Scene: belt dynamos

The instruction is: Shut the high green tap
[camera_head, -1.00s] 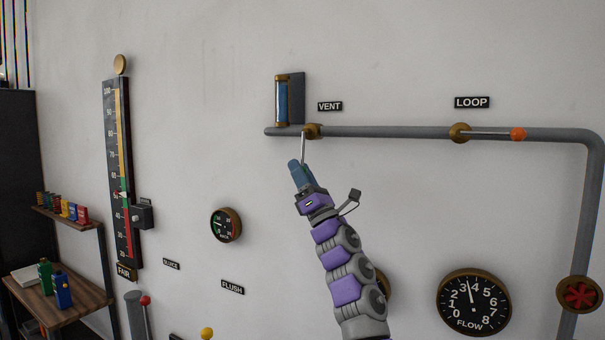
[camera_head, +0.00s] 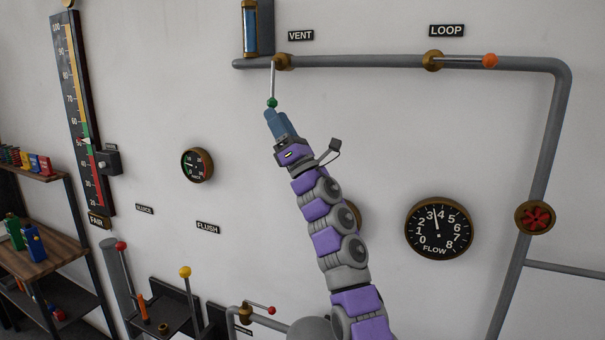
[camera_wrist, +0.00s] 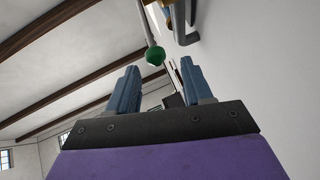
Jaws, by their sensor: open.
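The high green tap is a thin grey lever (camera_head: 273,82) hanging straight down from a brass valve (camera_head: 282,62) on the grey pipe, under the VENT label. Its green ball knob (camera_head: 272,103) is at the lower end. My gripper (camera_head: 271,112) is just below the knob in the head view. In the wrist view the green knob (camera_wrist: 155,55) is ahead of my gripper (camera_wrist: 158,72), beyond the tips and between the two blue fingers. The fingers stand apart with nothing between them.
The LOOP lever with an orange knob (camera_head: 490,61) lies along the pipe (camera_head: 370,62) at right. A FLOW dial (camera_head: 438,229) and a red wheel (camera_head: 536,218) are below. A blue sight glass (camera_head: 250,28) stands above the pipe end.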

